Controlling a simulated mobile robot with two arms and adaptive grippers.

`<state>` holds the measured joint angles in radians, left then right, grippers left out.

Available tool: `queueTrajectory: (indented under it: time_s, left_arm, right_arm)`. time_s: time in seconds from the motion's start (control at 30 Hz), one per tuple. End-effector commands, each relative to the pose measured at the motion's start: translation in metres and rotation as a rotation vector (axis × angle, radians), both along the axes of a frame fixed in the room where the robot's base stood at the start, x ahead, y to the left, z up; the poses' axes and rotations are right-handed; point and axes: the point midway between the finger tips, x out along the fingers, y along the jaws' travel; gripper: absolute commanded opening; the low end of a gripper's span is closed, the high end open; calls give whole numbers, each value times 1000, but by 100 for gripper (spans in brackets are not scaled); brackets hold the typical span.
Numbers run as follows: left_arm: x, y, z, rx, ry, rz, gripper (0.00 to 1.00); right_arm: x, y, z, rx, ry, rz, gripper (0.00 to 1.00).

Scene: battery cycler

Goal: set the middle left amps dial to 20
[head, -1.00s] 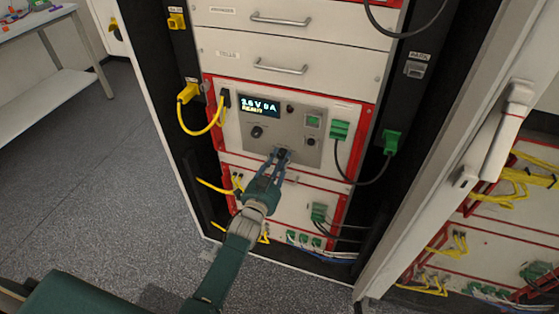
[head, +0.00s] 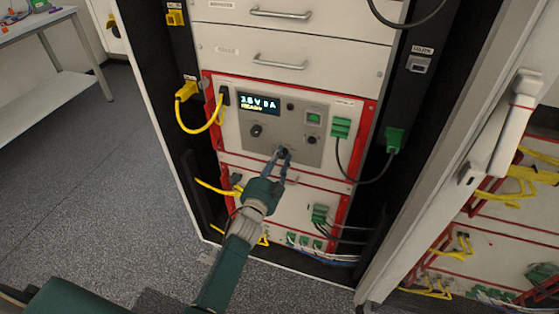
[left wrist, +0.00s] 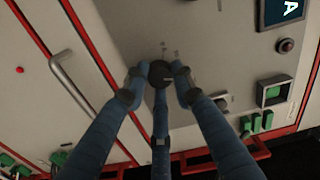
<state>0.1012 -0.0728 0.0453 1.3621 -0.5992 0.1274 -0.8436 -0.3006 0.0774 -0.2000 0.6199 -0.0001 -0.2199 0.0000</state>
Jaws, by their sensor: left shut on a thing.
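The cycler panel (head: 290,122) is grey, with a lit display (head: 259,105) showing volts and amps; its digits are too small to read surely. A black dial (left wrist: 160,73) sits low in the panel's middle. My left gripper (head: 282,154) has its blue fingers around this dial, shut on it. In the left wrist view the fingers touch the dial's sides, and its face shows a small light mark. My right gripper is in neither view.
Another black dial (head: 257,130) is up and left of the held one, and a small knob (head: 311,141) is at right. A green switch (head: 313,119) is above that knob. Yellow cables (head: 205,129) and black cables (head: 362,181) loop beside the panel. A drawer handle (head: 280,62) is above.

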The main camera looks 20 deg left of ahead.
Motion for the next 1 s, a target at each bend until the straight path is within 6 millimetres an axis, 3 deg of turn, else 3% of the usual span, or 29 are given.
queueTrajectory:
  time_s: [0.57, 0.6, 0.7, 1.0]
  left_arm:
    - [-1, 0, -1, 36, 2, 0, 0]
    - [-1, 0, -2, 35, 2, 0, 27]
    - [-1, 0, -1, 35, 2, 0, 44]
    - [-2, 0, -1, 35, 0, 0, 44]
  right_arm:
    - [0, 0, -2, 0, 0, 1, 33]
    - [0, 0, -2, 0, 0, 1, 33]
    - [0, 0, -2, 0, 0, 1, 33]
    - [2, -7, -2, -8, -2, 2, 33]
